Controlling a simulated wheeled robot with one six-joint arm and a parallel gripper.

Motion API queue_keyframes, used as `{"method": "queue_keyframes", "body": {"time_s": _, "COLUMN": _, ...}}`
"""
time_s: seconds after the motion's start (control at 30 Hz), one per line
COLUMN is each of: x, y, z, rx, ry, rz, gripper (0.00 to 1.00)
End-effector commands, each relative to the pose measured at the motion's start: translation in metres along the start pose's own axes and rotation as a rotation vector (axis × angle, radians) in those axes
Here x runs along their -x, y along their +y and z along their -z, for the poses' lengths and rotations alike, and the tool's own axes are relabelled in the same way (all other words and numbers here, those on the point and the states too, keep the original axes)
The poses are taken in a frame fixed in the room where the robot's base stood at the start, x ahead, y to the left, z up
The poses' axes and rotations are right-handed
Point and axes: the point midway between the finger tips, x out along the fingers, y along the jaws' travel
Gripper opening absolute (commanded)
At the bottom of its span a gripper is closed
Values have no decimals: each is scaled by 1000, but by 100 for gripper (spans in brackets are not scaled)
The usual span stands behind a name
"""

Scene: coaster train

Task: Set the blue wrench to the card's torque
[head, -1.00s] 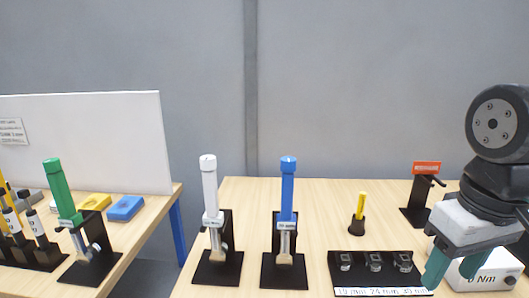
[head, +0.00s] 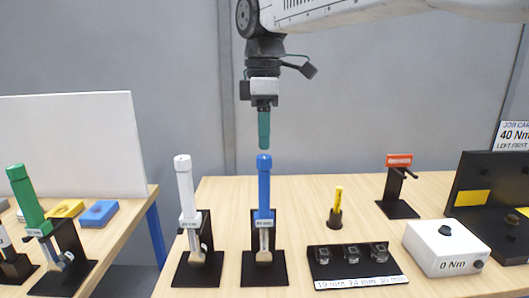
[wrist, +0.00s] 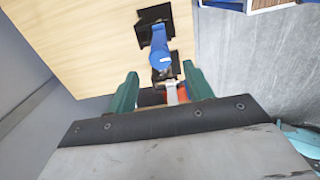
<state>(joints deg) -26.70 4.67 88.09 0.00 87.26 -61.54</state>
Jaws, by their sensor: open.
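The blue wrench (head: 264,188) stands upright in a black stand on the table, handle up, with a small label below its grip. In the wrist view the blue wrench (wrist: 160,50) lies ahead, between my open fingers' lines. My gripper (head: 264,140) is above the blue wrench's top in the head view, pointing down; in the wrist view its two green fingers (wrist: 158,85) are apart and empty. The job card (head: 514,136) at the right edge is cut off; it reads "40 Nm" and "LEFT FIRST". The wrench's scale is too small to read.
A white wrench (head: 186,190) stands close left, a green wrench (head: 28,200) on the left table. Right are a socket tray (head: 355,270), a yellow marker (head: 337,205), a red-topped stand (head: 399,161) and a white box (head: 447,247) reading "0 Nm".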

Motion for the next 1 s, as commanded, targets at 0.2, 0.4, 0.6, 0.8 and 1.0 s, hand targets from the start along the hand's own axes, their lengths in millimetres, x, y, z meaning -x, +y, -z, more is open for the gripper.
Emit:
{"method": "queue_keyframes", "body": {"time_s": 0.2, "x": -34, "y": 0, "z": -1, "rx": -2, "ry": -1, "rz": 2, "gripper": 51}}
{"method": "queue_keyframes", "body": {"time_s": 0.4, "x": -48, "y": 0, "z": -1, "rx": -3, "ry": 0, "rz": 0, "gripper": 51}}
{"method": "queue_keyframes", "body": {"time_s": 0.6, "x": -49, "y": 0, "z": -1, "rx": -3, "ry": 0, "rz": -1, "gripper": 51}}
{"method": "queue_keyframes", "body": {"time_s": 0.8, "x": -48, "y": 0, "z": -1, "rx": -3, "ry": 0, "rz": -1, "gripper": 10}}
{"method": "queue_keyframes", "body": {"time_s": 1.0, "x": -48, "y": 0, "z": -1, "rx": -7, "ry": 0, "rz": -1, "gripper": 6}}
